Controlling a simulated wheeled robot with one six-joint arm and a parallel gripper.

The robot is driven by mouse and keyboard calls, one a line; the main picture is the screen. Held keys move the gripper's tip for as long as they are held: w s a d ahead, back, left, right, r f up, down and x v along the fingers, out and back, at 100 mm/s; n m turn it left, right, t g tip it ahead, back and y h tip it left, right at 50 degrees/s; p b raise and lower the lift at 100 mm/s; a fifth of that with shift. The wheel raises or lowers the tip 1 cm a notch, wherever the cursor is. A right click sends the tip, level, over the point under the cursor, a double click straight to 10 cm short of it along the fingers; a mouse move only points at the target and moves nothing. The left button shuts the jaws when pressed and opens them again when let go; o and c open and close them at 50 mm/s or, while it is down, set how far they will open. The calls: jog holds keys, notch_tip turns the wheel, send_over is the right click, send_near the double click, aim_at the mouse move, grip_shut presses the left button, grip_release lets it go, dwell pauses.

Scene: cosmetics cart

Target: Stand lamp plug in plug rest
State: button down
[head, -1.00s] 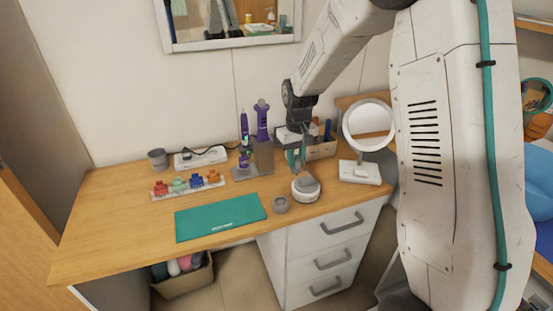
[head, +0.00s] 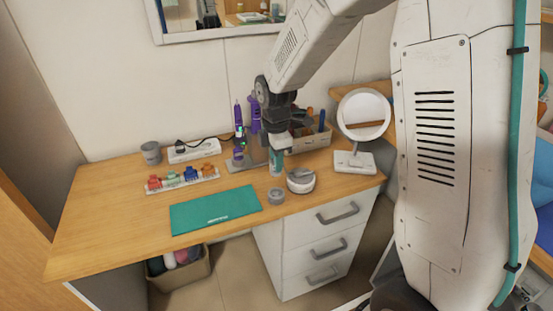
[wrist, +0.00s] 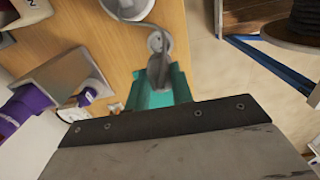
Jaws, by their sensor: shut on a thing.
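My gripper (head: 276,168), with teal fingers, points down over the desk and is shut on a small grey piece, which I take for the lamp plug (wrist: 158,73). The plug shows between the fingers in the wrist view; in the head view it is mostly hidden. A small round grey cup, probably the plug rest (head: 276,196), stands on the desk just below and in front of the fingers. It seems to show as a pale round shape (wrist: 156,41) just beyond the plug. Whether plug and cup touch, I cannot tell. The ring-lit mirror lamp (head: 363,162) stands to the right.
A white round pot (head: 301,184) with a grey top stands close right of the cup. A purple tool in a grey holder stands behind left. A teal mat (head: 215,209) and a rack of coloured clips (head: 183,181) lie left. The desk's front edge is near.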

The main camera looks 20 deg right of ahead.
aim_at(277, 175)
jog(key=shift+f, duration=2.95)
jog(key=shift+f, duration=1.75)
jog(key=c, duration=1.1)
grip_release()
jog(key=shift+c, duration=0.2)
jog(key=shift+r, duration=0.1)
notch_tip(277, 175, up, 8)
jog(key=shift+f, duration=0.2)
